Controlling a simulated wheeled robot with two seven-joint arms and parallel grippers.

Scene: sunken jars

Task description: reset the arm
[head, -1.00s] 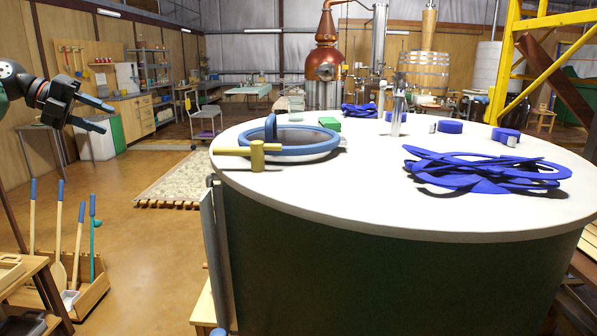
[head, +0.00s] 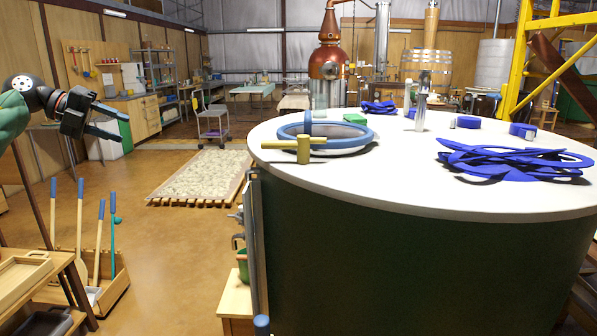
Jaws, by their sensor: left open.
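My left gripper (head: 112,122) is at the upper left of the head view, held up in the air. Its two blue-grey fingers are apart with nothing between them. It is left of the large round tank and well clear of it. My right gripper is not in the head view.
A big dark-green tank (head: 400,255) with a white top fills the right. On the top are a blue ring hatch (head: 345,149), a yellow mallet-shaped piece (head: 303,149) and tangled blue straps (head: 510,160). Long-handled tools (head: 80,235) stand in a wooden rack at lower left. Floor between is clear.

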